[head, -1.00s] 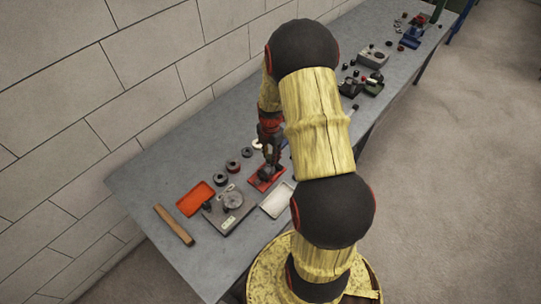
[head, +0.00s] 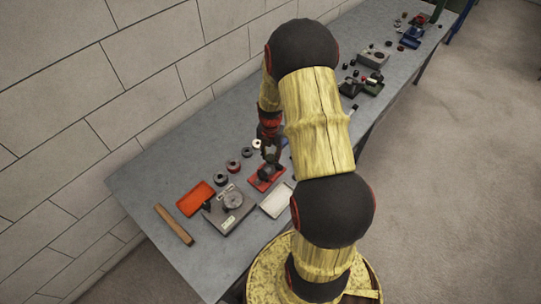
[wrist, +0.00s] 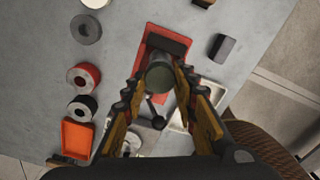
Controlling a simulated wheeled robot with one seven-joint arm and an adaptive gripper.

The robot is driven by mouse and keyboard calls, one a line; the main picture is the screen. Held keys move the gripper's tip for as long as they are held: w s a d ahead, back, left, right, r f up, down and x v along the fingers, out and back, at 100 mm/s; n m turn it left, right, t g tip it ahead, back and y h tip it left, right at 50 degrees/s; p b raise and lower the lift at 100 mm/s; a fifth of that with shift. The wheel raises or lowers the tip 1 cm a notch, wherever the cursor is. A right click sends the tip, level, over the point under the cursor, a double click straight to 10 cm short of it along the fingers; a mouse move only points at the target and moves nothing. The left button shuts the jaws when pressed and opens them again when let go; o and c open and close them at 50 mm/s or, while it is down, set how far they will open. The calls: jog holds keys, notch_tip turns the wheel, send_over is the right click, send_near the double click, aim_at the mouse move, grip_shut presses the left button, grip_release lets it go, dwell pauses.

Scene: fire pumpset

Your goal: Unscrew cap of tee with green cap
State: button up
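In the wrist view a round, dull grey-green cap (wrist: 159,74) faces the camera, with a dark body (wrist: 167,44) behind it. They are over a red tray (wrist: 150,33), which also shows in the head view (head: 279,175). My gripper (wrist: 161,73) reaches down over this tray, one finger on each side of the cap. The fingertips are very close to the cap's sides; whether they press on it cannot be told. In the head view my gripper (head: 268,163) is over the red tray and hides most of the part.
A grey fixture (head: 231,212), an orange tray (head: 195,198), a white tray (head: 276,201) and a wooden bar (head: 174,225) lie nearer on the bench. Several dark and red rings (wrist: 84,76) line the wall side. A dark block (wrist: 222,48) stands right of the red tray.

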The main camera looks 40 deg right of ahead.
jog(key=o, duration=0.3)
jog(key=m, duration=0.5)
jog(key=shift+m, duration=0.3)
jog(key=m, duration=0.7)
jog(key=shift+m, duration=0.4)
jog(key=m, duration=0.9)
jog(key=shift+m, duration=0.3)
jog(key=shift+c, duration=1)
